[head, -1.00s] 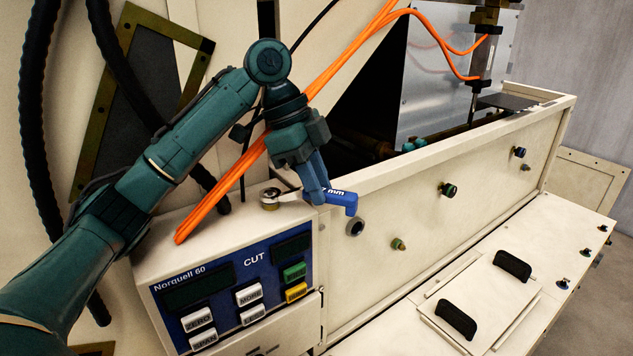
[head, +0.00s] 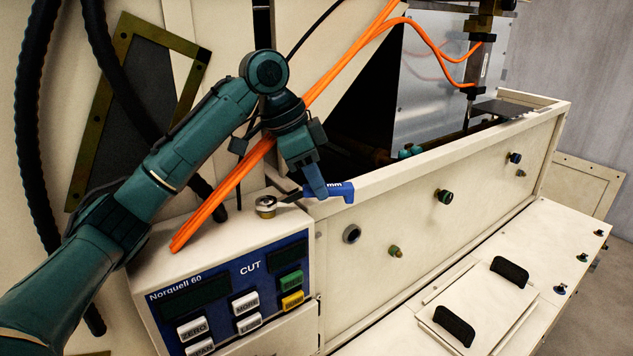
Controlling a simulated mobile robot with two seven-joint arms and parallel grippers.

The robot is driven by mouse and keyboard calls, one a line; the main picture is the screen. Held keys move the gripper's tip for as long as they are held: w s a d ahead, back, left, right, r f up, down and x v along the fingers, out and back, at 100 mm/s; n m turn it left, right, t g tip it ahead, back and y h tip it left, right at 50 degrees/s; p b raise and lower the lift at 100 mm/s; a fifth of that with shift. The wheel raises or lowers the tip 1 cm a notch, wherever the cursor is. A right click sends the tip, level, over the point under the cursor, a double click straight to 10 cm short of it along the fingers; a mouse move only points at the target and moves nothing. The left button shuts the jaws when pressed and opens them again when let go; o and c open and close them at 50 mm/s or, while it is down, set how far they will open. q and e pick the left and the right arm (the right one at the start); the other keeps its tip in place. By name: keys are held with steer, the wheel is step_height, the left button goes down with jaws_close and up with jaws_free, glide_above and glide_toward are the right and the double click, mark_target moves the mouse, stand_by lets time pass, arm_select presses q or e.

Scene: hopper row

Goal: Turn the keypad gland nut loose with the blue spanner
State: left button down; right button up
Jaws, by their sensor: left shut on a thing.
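The brass-coloured gland nut (head: 266,206) stands on top of the cream keypad box (head: 225,230). My left gripper (head: 318,190) is shut on the blue spanner (head: 341,191), to the right of the nut. The spanner's blue handle end sticks out to the right of the fingers. Its metal head, dark here, points left toward the nut. The head looks raised and a little apart from the nut, though the small gap is hard to judge. My right gripper is not in view.
The long cream hopper wall (head: 430,178), with several knobs, stands close on the right. A lid with two black handles (head: 510,270) lies lower right.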

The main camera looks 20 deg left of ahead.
arm_select(q)
steer(key=shift+w+a+f+n+y, duration=0.3)
steer(key=shift+w+a+n, duration=0.15)
steer(key=shift+n, duration=0.45)
steer(key=shift+w+a+n+t+y, duration=0.3)
steer(key=shift+w+a+n, duration=0.15)
steer(key=shift+n, duration=0.4)
steer(key=shift+w+a+n+t+y, duration=0.25)
steer(key=shift+w+a+n, duration=0.2)
steer(key=shift+n, duration=0.4)
steer(key=shift+r, duration=0.2)
steer(key=shift+w+r, duration=0.1)
steer(key=shift+r, duration=3.15)
